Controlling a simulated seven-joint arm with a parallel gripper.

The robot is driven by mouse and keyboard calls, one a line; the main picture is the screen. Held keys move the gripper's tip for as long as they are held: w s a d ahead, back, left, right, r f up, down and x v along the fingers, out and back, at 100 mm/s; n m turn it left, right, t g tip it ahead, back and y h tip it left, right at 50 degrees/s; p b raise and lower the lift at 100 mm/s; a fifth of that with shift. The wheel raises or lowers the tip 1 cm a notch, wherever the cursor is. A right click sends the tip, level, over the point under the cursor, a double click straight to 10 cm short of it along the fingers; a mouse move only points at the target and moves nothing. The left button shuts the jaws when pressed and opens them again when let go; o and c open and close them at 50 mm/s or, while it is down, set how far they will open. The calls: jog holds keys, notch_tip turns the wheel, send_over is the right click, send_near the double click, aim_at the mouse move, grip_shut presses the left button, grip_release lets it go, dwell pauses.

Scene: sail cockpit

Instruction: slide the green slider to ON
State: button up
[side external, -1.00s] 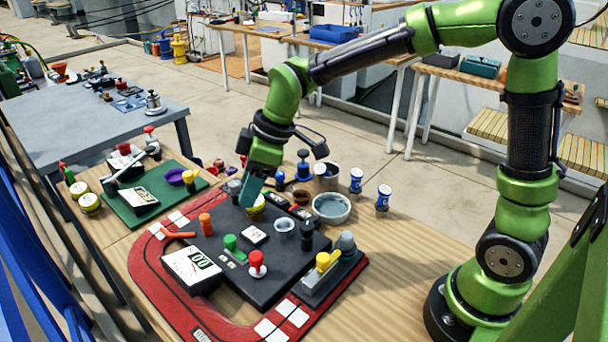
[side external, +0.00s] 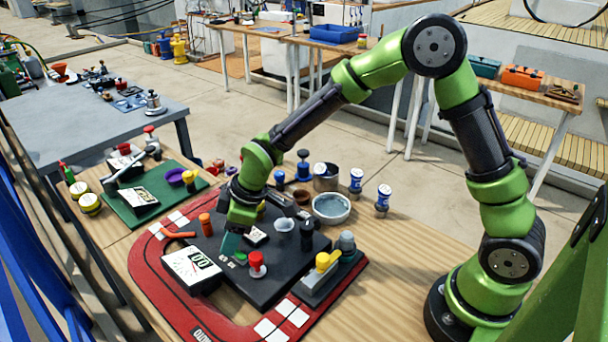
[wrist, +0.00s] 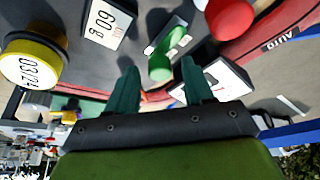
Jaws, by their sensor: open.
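The green slider (wrist: 160,66) has a round knob on a small plate with a slot on the dark panel (wrist: 60,12). In the side external view only a little of the slider's green (side external: 241,258) shows, because my gripper (side external: 231,246) covers the rest. My gripper is low over the panel, right at the slider. In the wrist view my gripper's two teal fingers (wrist: 158,80) are spread apart, with the knob just beyond and between their tips. I cannot tell whether they touch it. The ON marking cannot be read.
A red mushroom button (side external: 257,260) stands close to the right of my gripper. A white display box (side external: 192,268) is at the left, and an orange lever (side external: 178,234) and orange knob (side external: 205,224) are behind it. A yellow-handled switch (side external: 322,262) stands at the right.

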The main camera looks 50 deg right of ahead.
aim_at(244, 255)
jog(key=shift+c, duration=0.2)
grip_shut()
jog(key=shift+s, duration=1.55)
jog(key=shift+o, duration=0.2)
grip_release()
jog(key=v, duration=1.7)
